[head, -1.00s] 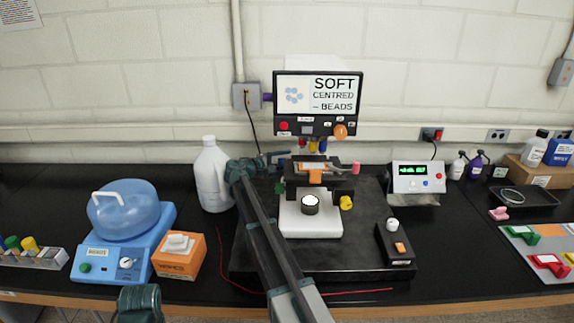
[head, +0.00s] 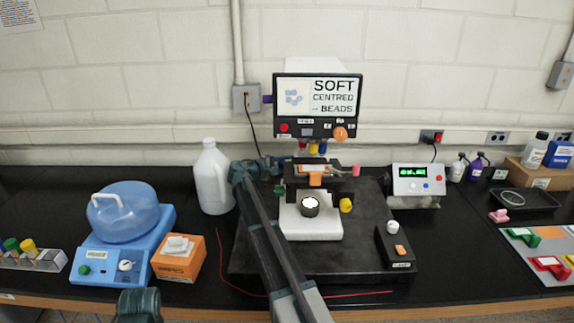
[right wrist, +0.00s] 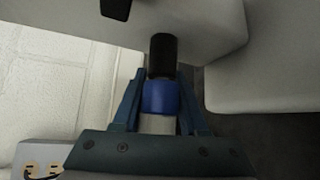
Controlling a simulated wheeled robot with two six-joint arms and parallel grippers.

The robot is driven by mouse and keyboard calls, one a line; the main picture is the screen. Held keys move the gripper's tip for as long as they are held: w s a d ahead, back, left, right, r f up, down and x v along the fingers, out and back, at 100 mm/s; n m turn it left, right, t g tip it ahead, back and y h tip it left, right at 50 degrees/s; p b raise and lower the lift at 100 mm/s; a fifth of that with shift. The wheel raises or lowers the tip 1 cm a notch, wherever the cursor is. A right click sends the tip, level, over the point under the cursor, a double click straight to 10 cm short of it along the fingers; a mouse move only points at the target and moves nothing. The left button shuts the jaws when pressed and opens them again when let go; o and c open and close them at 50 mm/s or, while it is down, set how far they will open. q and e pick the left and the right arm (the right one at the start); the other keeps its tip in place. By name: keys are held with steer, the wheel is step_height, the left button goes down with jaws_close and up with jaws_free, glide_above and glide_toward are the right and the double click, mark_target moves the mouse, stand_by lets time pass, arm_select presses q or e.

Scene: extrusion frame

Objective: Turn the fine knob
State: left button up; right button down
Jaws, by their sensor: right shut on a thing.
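My right gripper (right wrist: 160,100) is shut on a blue knob (right wrist: 161,97) in the right wrist view, one finger on each side. A black cylinder (right wrist: 162,55) lies in line with the blue knob, against a pale body. In the head view my right arm reaches up from the bottom to the left side of the microscope (head: 316,172). The gripper end (head: 276,166) sits close beside it, and the blue knob cannot be made out there. A green knob (head: 280,190) and a yellow knob (head: 346,205) show on the microscope.
A monitor (head: 318,105) stands above the microscope. A white jug (head: 212,178) stands just left of my right arm. A blue centrifuge-like device (head: 122,230) and an orange box (head: 178,257) are further left. A control box (head: 418,179) stands to the right.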

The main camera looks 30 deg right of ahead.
steer(key=shift+f+m+h+b, duration=0.15)
steer(key=shift+m+h+b, duration=0.15)
steer(key=shift+b, duration=0.5)
steer(key=m+h+b, duration=0.1)
steer(key=b, duration=0.1)
steer(key=m+t+h+b, duration=0.1)
steer(key=m+h+b, duration=0.1)
steer(key=b, duration=0.1)
steer(key=shift+r+b, duration=0.35)
steer(key=shift+r+m+h+b, duration=0.2)
steer(key=shift+m+h+b, duration=0.35)
steer(key=shift+m+b, duration=0.1)
steer(key=shift+r+m+h+b, duration=0.2)
steer(key=shift+m+h+b, duration=0.35)
steer(key=shift+b, duration=0.05)
steer(key=shift+s+r+m+h+b, duration=0.1)
steer(key=shift+r+m+h+b, duration=0.1)
steer(key=shift+m+h+b, duration=0.4)
steer(key=shift+g, duration=0.4)
steer(key=shift+c, duration=2.2)
jaws_free()
steer(key=shift+r, duration=0.1)
steer(key=shift+a, duration=0.1)
